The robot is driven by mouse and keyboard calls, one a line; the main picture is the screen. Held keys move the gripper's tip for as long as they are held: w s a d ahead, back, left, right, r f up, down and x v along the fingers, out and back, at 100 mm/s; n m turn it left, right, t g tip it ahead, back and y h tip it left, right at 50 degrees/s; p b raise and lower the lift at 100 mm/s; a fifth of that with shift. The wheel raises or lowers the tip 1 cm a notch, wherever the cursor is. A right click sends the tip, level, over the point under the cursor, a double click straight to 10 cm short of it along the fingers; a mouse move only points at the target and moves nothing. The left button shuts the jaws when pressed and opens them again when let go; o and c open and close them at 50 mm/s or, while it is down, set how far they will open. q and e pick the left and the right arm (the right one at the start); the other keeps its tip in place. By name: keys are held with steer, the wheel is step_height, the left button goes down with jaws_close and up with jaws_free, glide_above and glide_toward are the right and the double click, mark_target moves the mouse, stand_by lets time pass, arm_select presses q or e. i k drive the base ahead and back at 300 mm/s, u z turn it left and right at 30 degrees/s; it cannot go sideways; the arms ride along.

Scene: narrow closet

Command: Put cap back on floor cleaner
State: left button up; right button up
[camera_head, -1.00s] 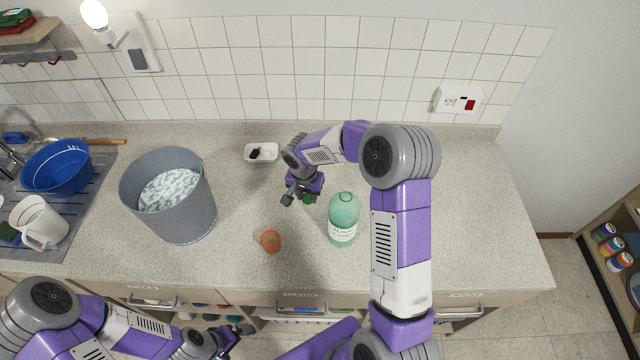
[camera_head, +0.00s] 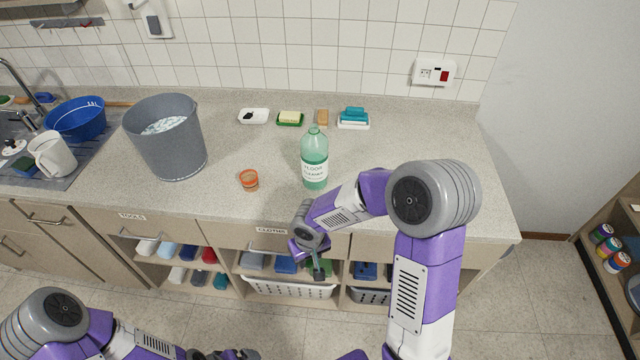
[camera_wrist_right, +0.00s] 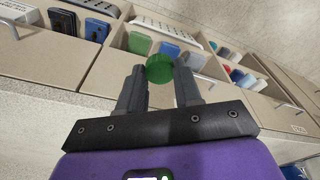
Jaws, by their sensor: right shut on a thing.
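The floor cleaner bottle (camera_head: 314,160) is clear green with a white label. It stands upright on the counter, and its neck shows no cap. My right gripper (camera_wrist_right: 160,85) is shut on a round green cap (camera_wrist_right: 160,68), held between the fingertips in the right wrist view. In the head view my right gripper (camera_head: 317,270) is below and in front of the counter's front edge, apart from the bottle. The cap is hard to tell from the green cloth behind it there. My left gripper (camera_head: 238,354) is low at the bottom edge, partly cut off, its fingers unclear.
A white dish (camera_head: 254,116), a green soap dish (camera_head: 290,119) and blue sponges (camera_head: 354,116) lie behind. Open shelves with cloths (camera_head: 285,264) are below. The counter right of the bottle is clear.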

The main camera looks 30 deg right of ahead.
mark_target(314, 144)
steer(key=k, duration=1.3)
steer(key=z, duration=0.8)
steer(key=i, duration=1.15)
steer(key=u, duration=0.2)
